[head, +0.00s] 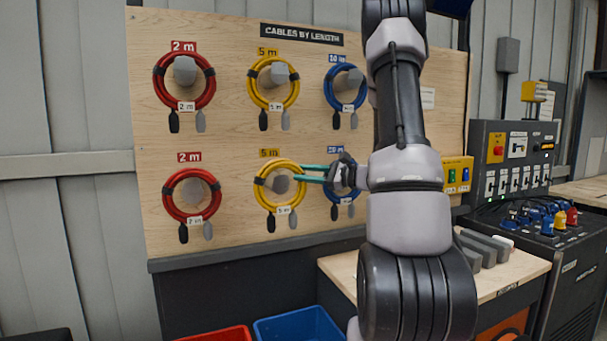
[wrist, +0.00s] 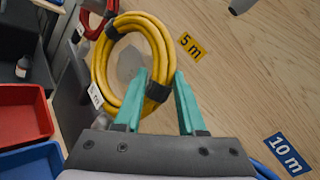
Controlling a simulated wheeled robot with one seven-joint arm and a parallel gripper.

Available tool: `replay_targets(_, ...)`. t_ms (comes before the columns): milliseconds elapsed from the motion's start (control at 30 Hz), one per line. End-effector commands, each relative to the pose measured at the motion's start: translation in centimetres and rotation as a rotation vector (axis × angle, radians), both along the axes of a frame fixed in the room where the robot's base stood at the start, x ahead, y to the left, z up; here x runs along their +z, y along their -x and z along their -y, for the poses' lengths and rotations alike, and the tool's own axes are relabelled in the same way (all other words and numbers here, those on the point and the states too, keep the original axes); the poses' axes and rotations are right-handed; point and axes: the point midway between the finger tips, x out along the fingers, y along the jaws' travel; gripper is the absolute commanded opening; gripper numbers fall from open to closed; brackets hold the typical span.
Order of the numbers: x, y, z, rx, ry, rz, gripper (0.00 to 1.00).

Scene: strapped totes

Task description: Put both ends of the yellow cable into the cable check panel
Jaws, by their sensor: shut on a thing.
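The lower yellow cable (head: 262,193), a strapped coil tagged 5 m, hangs on a round grey peg on the wooden board. Its black plug (head: 271,222) and grey plug (head: 293,219) dangle below. My gripper (head: 300,173) reaches it from the right. In the wrist view my gripper's teal fingers (wrist: 159,88) are shut on the yellow coil (wrist: 101,72) at a dark strap, with the coil still around its peg. A second yellow coil (head: 254,93) hangs above. A grey panel (head: 513,160) with switches stands at the right; I cannot read whether it is the cable check panel.
Red coils (head: 165,205) hang left and blue coils (head: 330,91) right, partly behind my arm. A red bin (head: 222,333) and a blue bin (head: 300,325) sit below. A wooden bench (head: 500,278) with grey blocks stands right, before a dark unit with coloured connectors (head: 547,222).

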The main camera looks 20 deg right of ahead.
Motion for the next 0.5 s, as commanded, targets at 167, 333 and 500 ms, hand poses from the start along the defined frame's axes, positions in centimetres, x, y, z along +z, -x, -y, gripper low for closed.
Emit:
replay_targets(167, 0.2, 0.8, 0.0, -0.001, -0.003, 0.002, 0.0)
replay_targets(333, 0.1, 1.6, 0.0, -0.001, -0.002, 0.001, 0.0)
replay_targets(500, 0.1, 2.3, 0.0, -0.002, -0.002, 0.002, 0.0)
